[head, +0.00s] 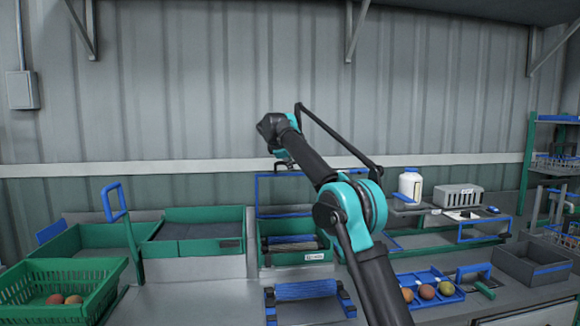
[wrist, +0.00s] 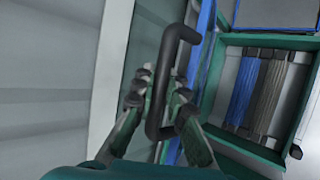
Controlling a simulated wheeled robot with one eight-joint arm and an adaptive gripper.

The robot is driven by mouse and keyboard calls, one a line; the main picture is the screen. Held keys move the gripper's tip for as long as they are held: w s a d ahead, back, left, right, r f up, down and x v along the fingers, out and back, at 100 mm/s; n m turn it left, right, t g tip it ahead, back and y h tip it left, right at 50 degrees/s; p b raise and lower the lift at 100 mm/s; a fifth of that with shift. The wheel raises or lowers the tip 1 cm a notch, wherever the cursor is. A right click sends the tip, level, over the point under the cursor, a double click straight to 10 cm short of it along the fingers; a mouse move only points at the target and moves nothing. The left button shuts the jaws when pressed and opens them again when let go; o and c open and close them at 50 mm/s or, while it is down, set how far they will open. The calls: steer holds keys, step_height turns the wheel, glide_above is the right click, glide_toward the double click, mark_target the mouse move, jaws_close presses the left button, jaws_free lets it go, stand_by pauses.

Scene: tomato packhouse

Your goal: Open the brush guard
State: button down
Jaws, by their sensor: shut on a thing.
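The brush guard (head: 257,192) is a blue-edged frame that stands raised, roughly upright, at the back of the green brush box (head: 328,256). In the wrist view its blue edge (wrist: 207,20) runs beside a black C-shaped handle (wrist: 184,34). My gripper (head: 284,163) is at the top of the guard in the head view. In the wrist view my gripper (wrist: 160,98) has its fingers closed around the handle's bar. The brush box is uncovered, with a blue brush roller (wrist: 241,92) and a dark one (wrist: 267,95) showing inside. My arm hides the guard's right part in the head view.
Green bins (head: 200,238) stand left of the brush box, with a green basket (head: 95,290) of tomatoes in front. A blue tray (head: 440,296) of tomatoes and a white bottle (head: 410,184) are on the right. The wall (head: 200,100) is close behind the guard.

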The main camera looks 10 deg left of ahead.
stand_by(0.3)
steer(key=c, duration=1.8)
jaws_free()
steer(key=shift+r, duration=0.1)
steer(key=v, duration=1.2)
